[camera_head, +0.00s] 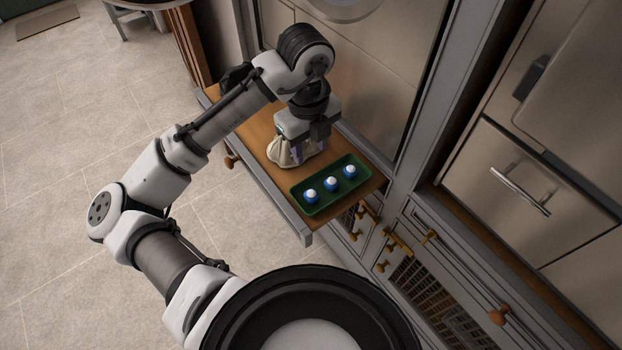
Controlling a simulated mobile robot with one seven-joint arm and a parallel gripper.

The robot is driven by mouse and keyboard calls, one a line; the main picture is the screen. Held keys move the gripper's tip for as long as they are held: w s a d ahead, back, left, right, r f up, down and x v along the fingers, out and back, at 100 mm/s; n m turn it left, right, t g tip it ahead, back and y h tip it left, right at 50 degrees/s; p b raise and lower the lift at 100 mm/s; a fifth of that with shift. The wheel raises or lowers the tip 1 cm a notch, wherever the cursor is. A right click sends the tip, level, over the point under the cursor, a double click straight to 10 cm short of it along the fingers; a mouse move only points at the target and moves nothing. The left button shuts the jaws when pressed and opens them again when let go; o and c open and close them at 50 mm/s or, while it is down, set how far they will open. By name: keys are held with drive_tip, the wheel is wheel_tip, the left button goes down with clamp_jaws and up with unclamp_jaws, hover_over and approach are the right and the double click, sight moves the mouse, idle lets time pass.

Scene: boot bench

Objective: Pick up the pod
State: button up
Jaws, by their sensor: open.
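A shallow dark green tray (318,209) sits on the wooden bench top. Three small round blue-and-white pieces stand in it in a row: a near-left one (311,196), a middle one (331,184) and a far-right one (350,171). They look like pods; I cannot tell which one the task means. My gripper (309,153) points down just behind the tray, over or beside a cream, bag-like thing (282,152). The jaws are open. The gripper partly hides the cream thing, and I cannot tell whether they touch.
The wooden bench top (256,137) is narrow, with a grey front edge and knobs. A tall panelled wall (390,60) stands close behind it. Cabinets with a bar handle (519,190) are at the right. Open tiled floor (80,110) lies at the left.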

hover_over(310, 191)
drive_tip(key=f, duration=0.8)
drive_tip(key=shift+w+a+f, duration=0.1)
drive_tip(key=shift+a+f, duration=0.05)
drive_tip(key=shift+a, duration=0.05)
drive_tip(key=shift+d+f+p, duration=0.15)
drive_tip(key=shift+f+p, duration=0.15)
drive_tip(key=shift+f, duration=2.6)
drive_tip(key=c, duration=0.7)
drive_tip(key=shift+c, duration=0.2)
drive_tip(key=shift+r, duration=0.15)
